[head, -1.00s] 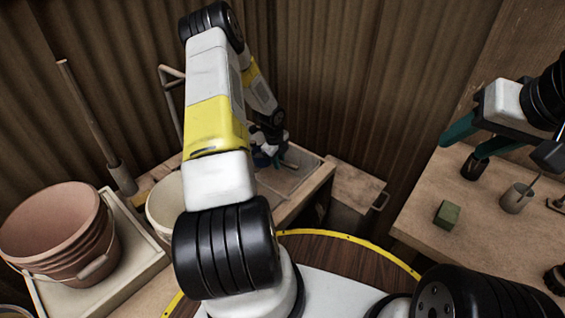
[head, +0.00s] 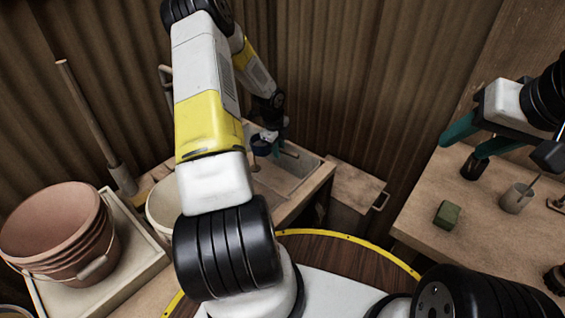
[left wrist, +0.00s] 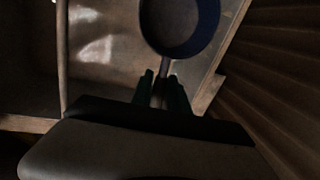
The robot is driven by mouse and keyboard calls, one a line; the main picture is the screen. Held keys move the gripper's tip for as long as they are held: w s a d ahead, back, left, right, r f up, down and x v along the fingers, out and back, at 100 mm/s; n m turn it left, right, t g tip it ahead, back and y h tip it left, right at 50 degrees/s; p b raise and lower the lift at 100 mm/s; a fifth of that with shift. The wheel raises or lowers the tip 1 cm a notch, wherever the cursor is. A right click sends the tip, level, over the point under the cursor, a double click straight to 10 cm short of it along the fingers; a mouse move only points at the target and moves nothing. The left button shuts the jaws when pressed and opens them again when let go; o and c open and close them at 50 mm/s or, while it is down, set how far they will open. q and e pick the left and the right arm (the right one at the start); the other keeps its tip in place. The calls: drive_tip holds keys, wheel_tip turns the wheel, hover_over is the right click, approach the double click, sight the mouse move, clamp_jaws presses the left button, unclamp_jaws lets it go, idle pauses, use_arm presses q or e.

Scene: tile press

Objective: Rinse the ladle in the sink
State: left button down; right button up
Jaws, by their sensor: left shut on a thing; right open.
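In the head view, my left gripper (head: 276,146) is shut on the ladle at the far side of the sink (head: 297,187). The ladle's dark blue round bowl (head: 260,145) shows left of the fingers, partly hidden by my arm. In the left wrist view, the bowl (left wrist: 180,28) lies just beyond my left fingers (left wrist: 162,90), which close around its handle. The ladle appears to be over the sink's far edge; its height and tilt I cannot tell. My right gripper (head: 470,146) is open and empty above the right-hand table.
The right table (head: 437,185) holds a green block (head: 447,214), a grey cup (head: 516,198) and a dark cup (head: 474,166). Stacked terracotta buckets (head: 50,225) and a pale bucket (head: 160,205) stand left. Corrugated walls (head: 340,80) close in behind the sink.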

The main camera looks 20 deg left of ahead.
use_arm(q)
drive_tip(key=shift+w+v, duration=0.2)
drive_tip(key=shift+v, duration=0.8)
drive_tip(key=shift+w+v, duration=0.2)
drive_tip(key=shift+v, duration=0.75)
drive_tip(key=shift+r, duration=0.25)
idle(0.7)
drive_tip(key=shift+w+v, duration=0.2)
drive_tip(key=shift+v, duration=0.7)
drive_tip(key=shift+w+v, duration=0.15)
drive_tip(key=shift+v, duration=0.75)
drive_tip(key=shift+w+d+r, duration=0.1)
drive_tip(key=shift+d, duration=0.05)
drive_tip(key=shift+d, duration=0.1)
drive_tip(key=shift+s+d+n, duration=0.25)
drive_tip(key=shift+d+n, duration=0.25)
drive_tip(key=s+d+r+n+g+y, duration=0.2)
drive_tip(key=s+d+n, duration=0.8)
drive_tip(key=n, duration=0.9)
drive_tip(key=d, duration=0.3)
drive_tip(key=shift+s+d+n+g+y, duration=0.25)
drive_tip(key=shift+n+g+y, duration=0.05)
drive_tip(key=shift+n+y, duration=0.1)
